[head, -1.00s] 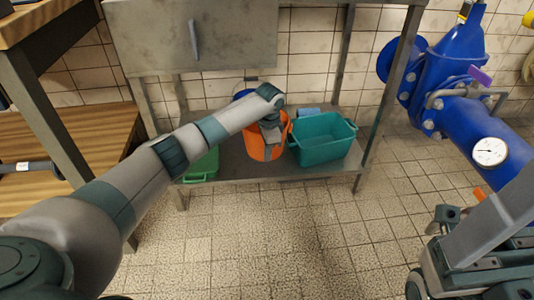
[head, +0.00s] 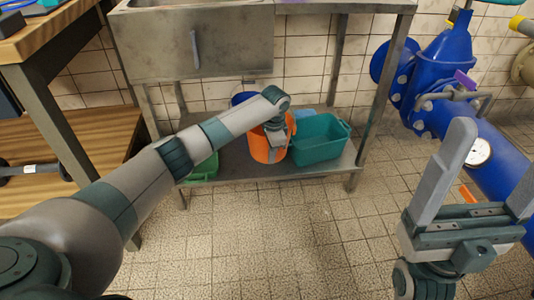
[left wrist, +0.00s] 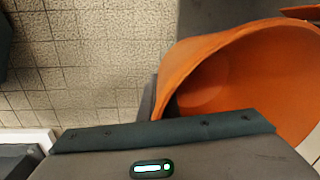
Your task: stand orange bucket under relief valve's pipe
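The orange bucket (head: 262,150) stands on the low metal shelf under the sink, partly hidden by my left gripper. My left gripper (head: 274,148) points down at the bucket's right side. In the left wrist view the bucket (left wrist: 235,75) opens toward the camera, and a grey finger (left wrist: 148,95) lies just outside its rim. The other finger is hidden, so the grip on the wall is unclear. My right gripper (head: 497,152) is open and empty at right, in front of the blue pipework (head: 440,80). I cannot make out which part is the relief valve's pipe.
A teal tub (head: 320,140) stands close right of the bucket, and a green container (head: 204,168) stands at left. A blue object shows behind. The shelf leg (head: 378,95) is between tub and pipework. The tiled floor (head: 285,240) in front is clear.

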